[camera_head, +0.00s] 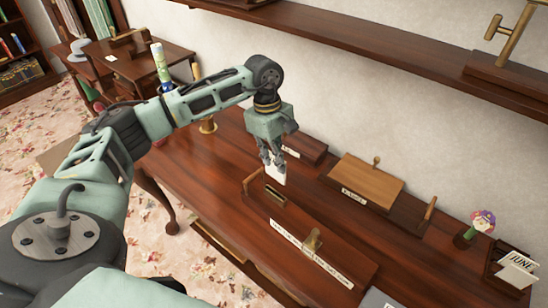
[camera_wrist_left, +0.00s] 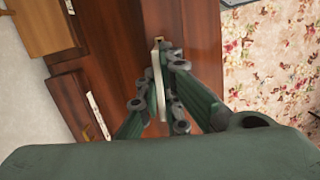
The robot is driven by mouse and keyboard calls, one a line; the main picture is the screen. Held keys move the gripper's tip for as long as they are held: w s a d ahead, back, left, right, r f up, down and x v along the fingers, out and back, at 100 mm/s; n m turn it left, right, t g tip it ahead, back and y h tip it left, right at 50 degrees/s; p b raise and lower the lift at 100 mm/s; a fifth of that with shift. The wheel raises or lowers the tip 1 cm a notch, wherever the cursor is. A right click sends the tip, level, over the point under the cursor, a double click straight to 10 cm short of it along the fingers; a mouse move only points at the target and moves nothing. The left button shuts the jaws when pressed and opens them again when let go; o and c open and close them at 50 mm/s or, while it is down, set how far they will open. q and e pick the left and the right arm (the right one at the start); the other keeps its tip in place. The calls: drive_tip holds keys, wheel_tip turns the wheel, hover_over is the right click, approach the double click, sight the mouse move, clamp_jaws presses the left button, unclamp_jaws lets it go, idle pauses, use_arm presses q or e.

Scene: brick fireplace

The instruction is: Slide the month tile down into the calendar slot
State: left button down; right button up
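My left gripper (camera_head: 274,168) is shut on a thin white tile (camera_head: 275,175), with its fingers pointing down over the desk. The tile hangs on edge just above a dark slot with a pale rim (camera_head: 275,194) in a wooden stand; I cannot tell whether it touches it. In the left wrist view the tile (camera_wrist_left: 160,82) stands edge-on between the fingers, and its face cannot be read. Another pale tile marked JUNE (camera_head: 518,267) leans in a dark holder at the lower right. My right gripper is not in view.
A long wooden plaque (camera_head: 330,266) with a white lettered strip lies in front on the desk (camera_head: 225,160). A wall shelf (camera_head: 370,55) runs above.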

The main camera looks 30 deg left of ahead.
sight(276, 179)
use_arm(q)
drive_tip(key=shift+a+f, duration=0.1)
drive_tip(key=shift+a, duration=0.05)
drive_tip(key=shift+f+b, duration=0.2)
drive_tip(key=shift+b, duration=0.2)
wheel_tip(276, 179, down, 5)
drive_tip(key=b, duration=0.4)
drive_tip(key=shift+f, duration=0.15)
drive_tip(key=shift+b, duration=0.7)
idle(1.5)
drive_tip(key=shift+f, duration=0.2)
drive_tip(key=shift+f+b, duration=0.35)
drive_tip(key=shift+b, duration=0.05)
